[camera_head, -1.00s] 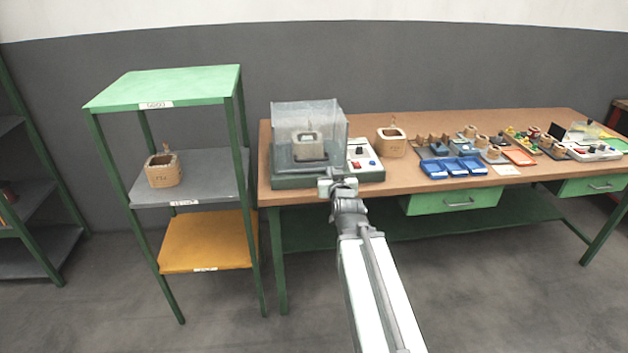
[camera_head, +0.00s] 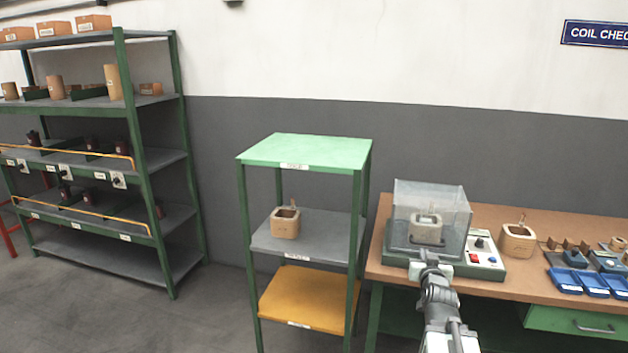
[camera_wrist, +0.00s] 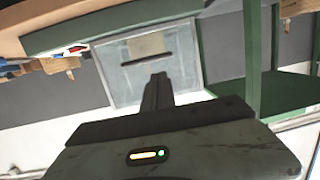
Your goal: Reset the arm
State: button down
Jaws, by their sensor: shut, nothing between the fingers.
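My gripper (camera_head: 430,258) is at the front edge of the workbench, in front of the clear-covered test box (camera_head: 430,222). In the wrist view my gripper (camera_wrist: 158,80) is shut, its fingers together and empty, pointing toward the clear cover (camera_wrist: 105,72). A tan coil shows inside the cover. I cannot tell whether the fingertips touch the cover. My arm stretches forward from the lower right of the head view.
A three-level shelf stand (camera_head: 305,150) with a tan coil (camera_head: 285,222) on its grey middle shelf stands left of the bench. Another coil (camera_head: 516,240), blue trays (camera_head: 590,283) and small parts lie on the bench (camera_head: 490,212). A tall rack (camera_head: 125,100) stands far left.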

jog(key=w+a+r+n+y+p, duration=0.1)
jog(key=w+a+r+p, duration=0.15)
jog(key=a, duration=0.35)
jog(key=s+a+f+n+g+y+p, duration=0.2)
jog(key=a+g+p, duration=0.1)
jog(key=a, duration=0.5)
jog(key=s+a+f+n+g+y+p, duration=0.1)
jog(key=s+a+f+g+y+p, duration=0.15)
jog(key=a, duration=0.55)
jog(key=s+f+g, duration=0.4)
jog(key=s+g, duration=0.1)
jog(key=s, duration=0.4)
jog(key=s+f+g+h, duration=0.1)
jog(key=s+f+g, duration=0.2)
jog(key=s, duration=0.6)
jog(key=shift+a+f+m+g, duration=0.25)
jog(key=shift+f+m+g, duration=0.15)
jog(key=shift+g, duration=0.45)
jog(key=shift+s+a, duration=0.1)
